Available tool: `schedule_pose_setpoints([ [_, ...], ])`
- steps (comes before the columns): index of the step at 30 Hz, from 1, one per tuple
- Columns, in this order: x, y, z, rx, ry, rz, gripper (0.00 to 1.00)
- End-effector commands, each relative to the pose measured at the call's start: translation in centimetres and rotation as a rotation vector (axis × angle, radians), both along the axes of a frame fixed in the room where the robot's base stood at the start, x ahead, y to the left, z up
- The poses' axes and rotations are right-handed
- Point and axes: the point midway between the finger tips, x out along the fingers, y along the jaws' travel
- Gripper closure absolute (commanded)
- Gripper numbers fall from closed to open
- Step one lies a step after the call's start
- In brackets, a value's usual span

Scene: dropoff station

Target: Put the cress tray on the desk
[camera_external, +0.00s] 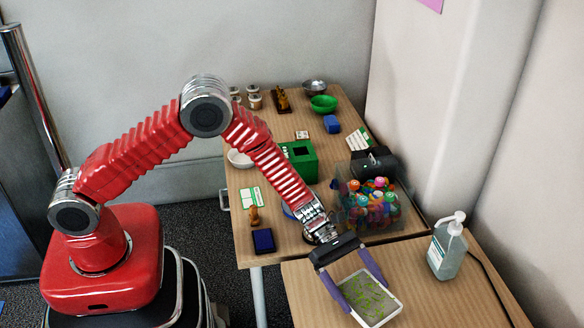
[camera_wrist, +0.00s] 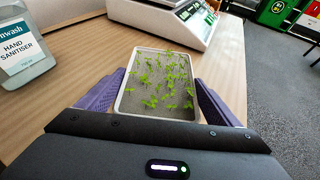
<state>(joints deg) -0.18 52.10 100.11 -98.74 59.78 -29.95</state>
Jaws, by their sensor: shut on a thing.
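The cress tray (camera_external: 369,297) is a white-rimmed rectangular tray with green sprouts on a grey bed. My gripper (camera_external: 362,293) is shut on it, with a purple finger along each side. In the wrist view the tray (camera_wrist: 158,85) sits between the two purple fingers of my gripper (camera_wrist: 158,98). The desk (camera_external: 323,278) is the wooden surface in the foreground of the external view, and the tray is over it. I cannot tell whether the tray touches the desk. The desk's wood also shows around the tray in the wrist view (camera_wrist: 85,65).
A hand sanitiser bottle (camera_external: 447,247) stands on the desk to the right of the tray. A clear box of colourful items (camera_external: 371,207) and a green box (camera_external: 299,161) stand on the adjoining table (camera_external: 240,190).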

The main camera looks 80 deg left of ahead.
Motion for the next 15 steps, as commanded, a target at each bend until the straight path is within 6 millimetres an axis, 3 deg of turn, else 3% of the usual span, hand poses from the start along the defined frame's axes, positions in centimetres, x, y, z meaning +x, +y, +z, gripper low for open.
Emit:
schedule_pose_setpoints([
  [8,0.0,0.0,0.0,-0.001,-0.001,0.000,0.40],
  [15,0.0,0.0,-2.3,0.000,0.000,-0.001,0.40],
])
